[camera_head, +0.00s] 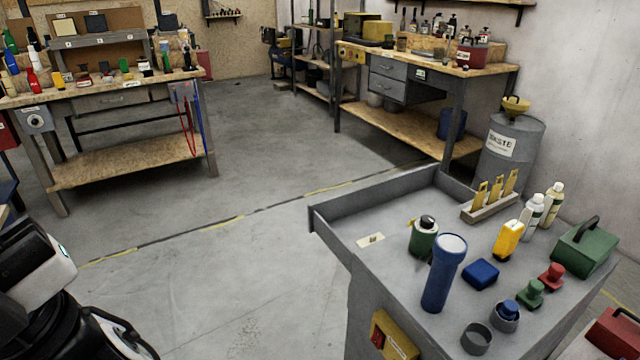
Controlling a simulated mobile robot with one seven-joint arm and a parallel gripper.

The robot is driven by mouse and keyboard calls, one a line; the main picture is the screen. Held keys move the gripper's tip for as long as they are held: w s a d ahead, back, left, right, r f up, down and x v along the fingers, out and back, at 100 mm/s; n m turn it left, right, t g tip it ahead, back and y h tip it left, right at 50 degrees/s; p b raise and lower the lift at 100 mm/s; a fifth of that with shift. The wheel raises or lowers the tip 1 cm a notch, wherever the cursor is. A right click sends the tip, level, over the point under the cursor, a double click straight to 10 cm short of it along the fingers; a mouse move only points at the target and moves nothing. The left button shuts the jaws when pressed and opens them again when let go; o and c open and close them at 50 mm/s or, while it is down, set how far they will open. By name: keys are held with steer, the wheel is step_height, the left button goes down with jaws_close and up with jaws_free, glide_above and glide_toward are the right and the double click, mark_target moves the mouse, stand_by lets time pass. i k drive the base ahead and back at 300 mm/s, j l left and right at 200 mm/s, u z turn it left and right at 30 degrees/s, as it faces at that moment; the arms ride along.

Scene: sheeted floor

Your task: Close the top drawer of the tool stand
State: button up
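A grey stand (395,283) fills the lower right of the head view, with several tools and bottles on its top. At its far left end a grey panel (375,188) with short side walls stands up around a flat area. I cannot tell whether this is a pulled-out drawer or a raised rim of the top. No drawer handle shows on the stand's visible faces, and its lower part is cut off by the frame. Black and white parts of my arm show at the lower left, apart from the stand. My gripper's fingers are not visible.
A blue flashlight (441,275) stands upright near the stand's left edge, beside a dark green jar (423,239). A yellow box (397,342) is on the stand's side. Workbenches stand at back left (120,162) and back right (410,118). The floor between is clear.

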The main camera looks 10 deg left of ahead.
mark_target(385, 207)
steer(key=i+j+u, duration=0.3)
steer(key=u, duration=0.2)
steer(key=i+j+u, duration=0.1)
steer(key=i+u, duration=0.4)
steer(key=i+j+z, duration=0.15)
steer(key=i, duration=0.35)
steer(key=i+j+z, duration=0.15)
steer(key=i, duration=0.35)
steer(key=i+j+z, duration=0.1)
steer(key=z, duration=0.3)
steer(key=i+j+z, duration=0.2)
steer(key=z, duration=0.25)
steer(key=i+j+z, duration=0.25)
steer(key=z, duration=0.15)
steer(key=i+j+z, duration=0.15)
steer(key=j+z, duration=0.15)
steer(key=z, duration=0.15)
steer(key=j+z, duration=0.4)
steer(key=i+j+z, duration=0.1)
steer(key=j+z, duration=0.6)
steer(key=i+j+z, duration=0.2)
steer(key=i+j, duration=0.3)
steer(key=k+j, duration=0.2)
steer(key=j, duration=0.15)
steer(key=k+j, duration=0.15)
steer(key=j, duration=0.2)
steer(key=j+z, duration=0.05)
